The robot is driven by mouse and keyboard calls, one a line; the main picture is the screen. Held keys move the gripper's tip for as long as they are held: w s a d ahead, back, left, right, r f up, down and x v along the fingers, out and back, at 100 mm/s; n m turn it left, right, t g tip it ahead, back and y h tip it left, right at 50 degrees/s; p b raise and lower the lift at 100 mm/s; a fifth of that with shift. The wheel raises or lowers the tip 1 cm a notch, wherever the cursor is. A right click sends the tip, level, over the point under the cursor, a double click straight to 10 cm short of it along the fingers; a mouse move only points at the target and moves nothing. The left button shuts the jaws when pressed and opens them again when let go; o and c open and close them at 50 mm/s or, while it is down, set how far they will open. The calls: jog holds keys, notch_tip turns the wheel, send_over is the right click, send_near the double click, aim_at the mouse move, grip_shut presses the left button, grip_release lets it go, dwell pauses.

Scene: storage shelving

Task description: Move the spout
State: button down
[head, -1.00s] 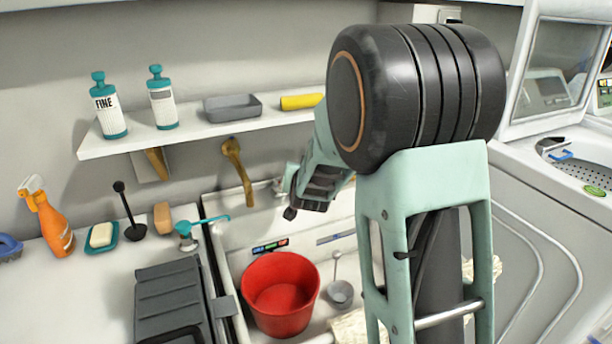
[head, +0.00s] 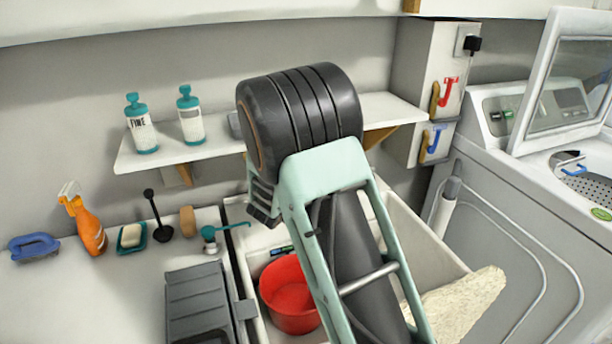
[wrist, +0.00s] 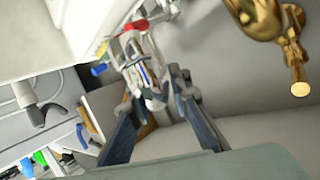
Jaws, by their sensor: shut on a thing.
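The spout (wrist: 148,80) is a shiny metal piece in the wrist view, with mixed reflections on it. It belongs to a tap with a red mark (wrist: 133,26) and a blue mark (wrist: 99,69) near its base. My gripper (wrist: 156,95) is shut on the spout, one dark finger on each side of it. In the head view my own arm covers the tap, and the fingertips are hidden.
A brass fitting (wrist: 262,22) is close by at the upper right of the wrist view. In the head view, a red bucket (head: 288,300) stands in the sink (head: 385,215) below my arm. The wall shelf (head: 395,108) passes behind the arm.

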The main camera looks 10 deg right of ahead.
jog(key=shift+w, duration=0.1)
dwell(0.3)
jog(key=c, duration=1.8)
grip_release()
jog(key=v, duration=1.2)
jog(key=shift+r, duration=0.1)
